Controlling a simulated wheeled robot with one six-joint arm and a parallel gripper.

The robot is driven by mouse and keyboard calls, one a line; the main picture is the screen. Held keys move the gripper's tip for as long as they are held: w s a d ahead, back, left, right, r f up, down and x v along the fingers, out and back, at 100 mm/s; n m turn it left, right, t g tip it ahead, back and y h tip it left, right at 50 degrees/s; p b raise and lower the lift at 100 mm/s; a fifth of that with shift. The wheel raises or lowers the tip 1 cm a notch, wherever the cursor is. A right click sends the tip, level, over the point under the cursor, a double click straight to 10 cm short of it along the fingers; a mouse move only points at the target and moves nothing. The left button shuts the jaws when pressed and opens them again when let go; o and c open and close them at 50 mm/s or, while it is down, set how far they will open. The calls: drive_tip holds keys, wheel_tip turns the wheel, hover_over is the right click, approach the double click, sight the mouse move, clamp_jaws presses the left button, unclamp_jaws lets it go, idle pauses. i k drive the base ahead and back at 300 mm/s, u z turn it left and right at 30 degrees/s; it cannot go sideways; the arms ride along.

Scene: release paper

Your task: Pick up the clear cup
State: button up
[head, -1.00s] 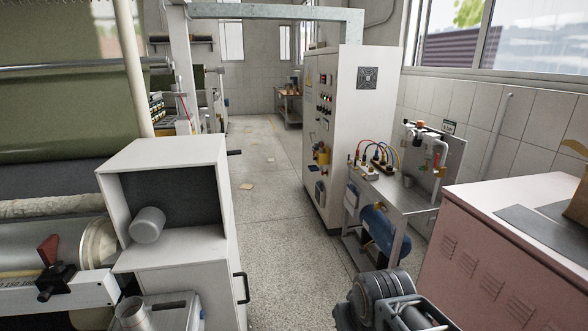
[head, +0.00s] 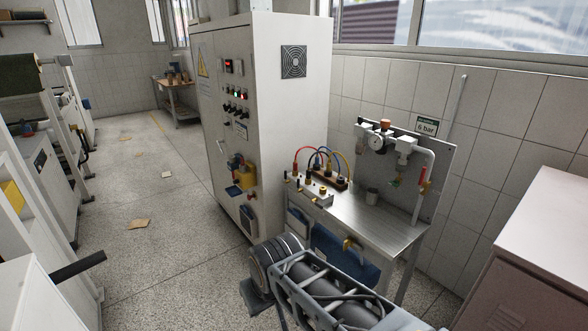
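Part of my arm shows at the bottom middle, in front of the bench and apart from the cup. No gripper fingers show.
Open floor (head: 165,255) lies left.

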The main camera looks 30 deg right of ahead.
sight(355, 185)
drive_tip(key=i, duration=3.05)
drive_tip(key=z, duration=3.05)
drive_tip(key=i, duration=0.5)
